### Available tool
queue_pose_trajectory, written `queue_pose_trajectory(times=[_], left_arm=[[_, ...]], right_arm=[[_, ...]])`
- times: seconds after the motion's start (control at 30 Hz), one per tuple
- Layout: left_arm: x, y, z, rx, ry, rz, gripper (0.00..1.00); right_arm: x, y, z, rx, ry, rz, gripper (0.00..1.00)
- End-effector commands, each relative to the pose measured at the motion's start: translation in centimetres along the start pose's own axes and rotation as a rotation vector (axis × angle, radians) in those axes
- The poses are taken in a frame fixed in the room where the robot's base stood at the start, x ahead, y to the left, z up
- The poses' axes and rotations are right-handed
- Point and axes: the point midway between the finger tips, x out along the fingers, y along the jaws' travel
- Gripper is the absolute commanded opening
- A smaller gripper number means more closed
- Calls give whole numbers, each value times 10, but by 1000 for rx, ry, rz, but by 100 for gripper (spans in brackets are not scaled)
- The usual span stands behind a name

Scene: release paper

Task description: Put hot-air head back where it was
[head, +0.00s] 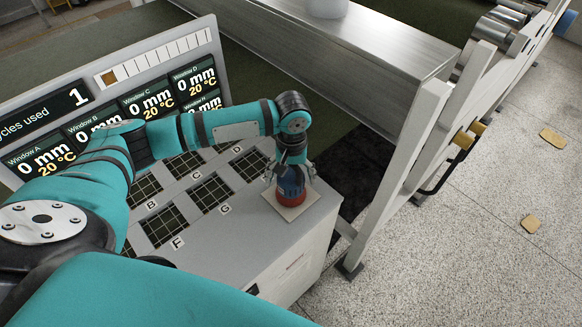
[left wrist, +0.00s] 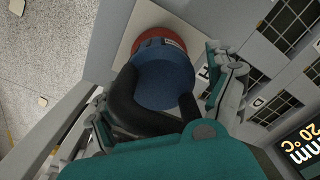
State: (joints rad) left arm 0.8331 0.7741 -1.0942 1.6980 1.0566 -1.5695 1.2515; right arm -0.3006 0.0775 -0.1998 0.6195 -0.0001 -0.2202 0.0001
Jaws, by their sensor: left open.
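The hot-air head (head: 290,187), a blue body with a red base and a dark curved part, stands on a square beige pad (head: 295,210) at the right corner of the panel bench. In the left wrist view the hot-air head (left wrist: 166,82) is seen from above, with the dark part curving along its left side. My left gripper (head: 291,172) is over it. Its open fingers (left wrist: 157,76) are on either side of the blue body. I cannot tell whether they touch it. My right gripper is not in view.
The grey bench top has dark gridded windows with letter labels (head: 210,192) left of the pad. A display board (head: 120,100) stands behind them. A metal beam (head: 350,50) and a white frame (head: 415,130) rise behind and right. Scraps (head: 531,223) lie on the floor.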

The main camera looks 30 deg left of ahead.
Motion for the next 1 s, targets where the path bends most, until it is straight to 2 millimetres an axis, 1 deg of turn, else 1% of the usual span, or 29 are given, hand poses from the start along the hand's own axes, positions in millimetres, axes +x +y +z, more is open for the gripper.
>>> queue_pose_trajectory(times=[0.07,0.17,0.4,0.5,0.6,0.73,1.0], left_arm=[[-7,1,-1,0,3,3,89],[-24,0,-1,0,5,3,89],[-77,1,-1,0,5,5,89],[-95,1,-1,0,4,4,89],[-108,1,-1,0,2,3,89],[-117,1,0,0,1,2,89],[-119,0,0,0,0,1,89]], right_arm=[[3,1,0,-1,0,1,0],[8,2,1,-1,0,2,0],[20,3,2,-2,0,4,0],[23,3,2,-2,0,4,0],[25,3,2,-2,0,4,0],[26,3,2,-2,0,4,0],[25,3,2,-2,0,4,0]])
